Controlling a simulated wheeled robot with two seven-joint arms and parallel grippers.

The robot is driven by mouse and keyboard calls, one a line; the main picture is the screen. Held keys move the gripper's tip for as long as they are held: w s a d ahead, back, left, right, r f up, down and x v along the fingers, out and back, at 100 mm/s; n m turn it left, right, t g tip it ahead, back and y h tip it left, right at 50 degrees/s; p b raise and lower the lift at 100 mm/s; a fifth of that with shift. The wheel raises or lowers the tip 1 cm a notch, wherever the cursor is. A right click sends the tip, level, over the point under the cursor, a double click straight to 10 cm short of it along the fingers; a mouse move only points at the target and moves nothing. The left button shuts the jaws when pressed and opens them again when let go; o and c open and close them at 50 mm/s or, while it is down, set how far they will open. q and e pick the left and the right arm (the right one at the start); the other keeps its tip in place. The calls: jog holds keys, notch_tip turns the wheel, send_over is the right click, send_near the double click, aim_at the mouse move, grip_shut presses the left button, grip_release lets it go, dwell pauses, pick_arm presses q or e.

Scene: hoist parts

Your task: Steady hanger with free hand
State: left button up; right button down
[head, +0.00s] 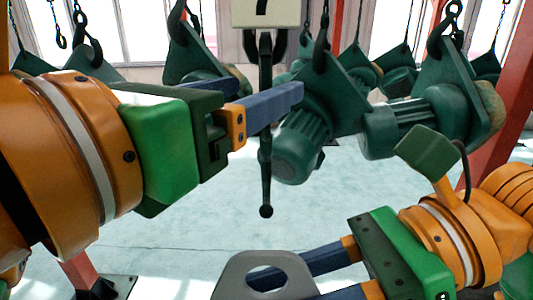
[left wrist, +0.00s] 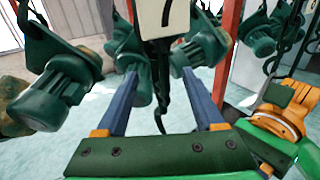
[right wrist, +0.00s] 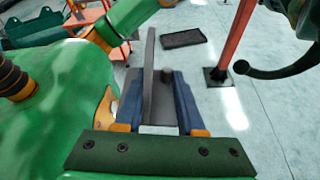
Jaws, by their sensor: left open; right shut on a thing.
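The hanger (head: 266,165) is a dark vertical rod below a white sign (head: 266,12) marked 7, with a small ball at its lower end. My left gripper (head: 268,93) is open, with one blue finger in front of the rod. In the left wrist view the hanger (left wrist: 164,75) stands between the two spread fingers of the left gripper (left wrist: 160,74), with a gap on each side. My right gripper (head: 322,272) is shut on a grey plate (head: 232,284) with an oval hole, low in front. The plate's edge (right wrist: 149,75) shows between its fingers in the right wrist view.
Several green hoist units hang on chains and hooks. One (head: 300,145) is close behind the left fingertips, another (head: 395,128) to its right. A red post (head: 505,100) stands at the right. A dark tray (right wrist: 183,39) lies on the pale floor, which has clear room.

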aim_at(257, 90)
pick_arm(q)
jog(key=shift+x, duration=1.75)
jog(key=shift+c, duration=0.2)
jog(key=c, duration=0.8)
